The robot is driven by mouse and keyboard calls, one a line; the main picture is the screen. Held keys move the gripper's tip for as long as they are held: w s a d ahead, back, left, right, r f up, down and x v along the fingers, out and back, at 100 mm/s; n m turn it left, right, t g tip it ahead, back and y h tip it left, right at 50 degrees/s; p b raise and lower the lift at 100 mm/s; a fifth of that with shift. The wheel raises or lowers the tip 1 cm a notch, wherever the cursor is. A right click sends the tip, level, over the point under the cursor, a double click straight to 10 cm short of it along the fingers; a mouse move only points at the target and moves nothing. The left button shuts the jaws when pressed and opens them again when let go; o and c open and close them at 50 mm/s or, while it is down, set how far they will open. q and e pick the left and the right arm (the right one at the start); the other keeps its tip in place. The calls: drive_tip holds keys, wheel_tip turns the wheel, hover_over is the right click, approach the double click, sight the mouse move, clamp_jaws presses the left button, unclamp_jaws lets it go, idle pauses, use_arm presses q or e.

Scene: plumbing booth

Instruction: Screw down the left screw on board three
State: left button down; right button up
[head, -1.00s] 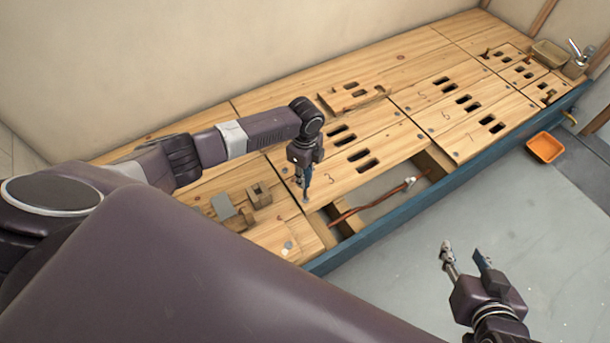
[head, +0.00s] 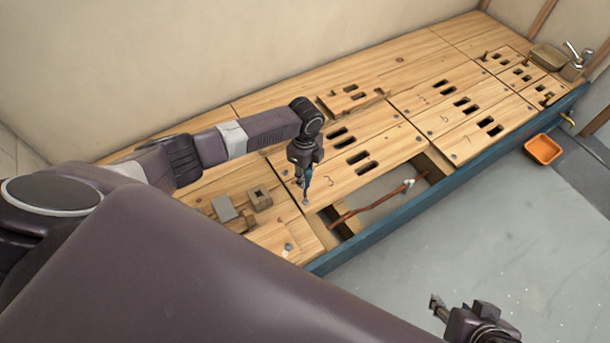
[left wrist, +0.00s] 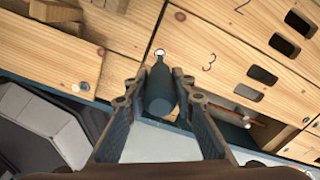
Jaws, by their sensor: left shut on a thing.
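Board three (head: 345,176), a wooden panel with a 3 on it, also shows in the left wrist view (left wrist: 190,45). My left gripper (head: 306,170) is above its left front corner. It is shut on a dark blue screwdriver (head: 308,182), whose rounded body (left wrist: 160,92) shows between the fingers in the left wrist view. The screwdriver points down at the left screw (left wrist: 159,52), near the board's left edge. I cannot tell whether its tip sits in the screw head. My right gripper (head: 457,308) is open and empty over the floor, low in the head view.
An open gap with a copper pipe (head: 372,206) lies in front of board three. Small wooden blocks (head: 260,199) and a grey plate (head: 224,208) lie to the left. An orange tray (head: 543,149) sits on the floor at right. A blue beam (head: 400,216) edges the platform.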

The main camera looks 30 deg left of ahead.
use_arm(q)
drive_tip(key=shift+r, duration=0.35)
wheel_tip(320, 180, up, 2)
drive_tip(key=p, duration=0.2)
drive_tip(key=shift+p, duration=0.3)
drive_tip(key=shift+r, duration=0.3)
drive_tip(key=shift+p, duration=0.35)
use_arm(e)
drive_tip(key=s, duration=0.1)
drive_tip(key=s+f+g, duration=0.1)
drive_tip(key=s+d+g, duration=0.1)
drive_tip(key=shift+s+f, duration=0.15)
drive_tip(key=shift+s, duration=0.05)
